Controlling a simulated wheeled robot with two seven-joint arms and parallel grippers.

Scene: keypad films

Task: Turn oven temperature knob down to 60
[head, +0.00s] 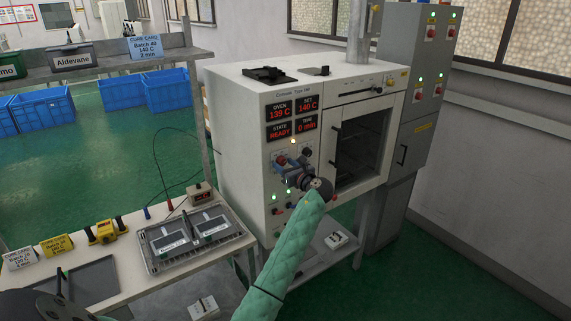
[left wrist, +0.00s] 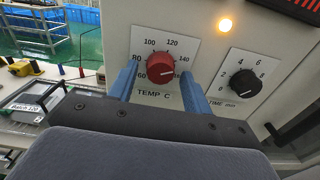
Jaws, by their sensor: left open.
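The oven (head: 240,100) is a white cabinet with a front control panel. The red temperature knob (left wrist: 160,68) sits on a white TEMP C dial plate, with 100 and 120 legible and other numbers partly covered. Its pointer setting is unclear. My left gripper (left wrist: 158,72) is open, with one blue finger on each side of the red knob; I cannot tell whether they touch it. In the head view, my left gripper (head: 293,168) is at the panel. My right gripper is not in view.
A black TIME knob (left wrist: 243,83) is right of the temperature dial, close to my right-hand finger. An amber lamp (left wrist: 225,25) glows above. A bench with a grey film tray (head: 195,238) stands left of the oven. A grey electrical cabinet (head: 415,110) stands to the right.

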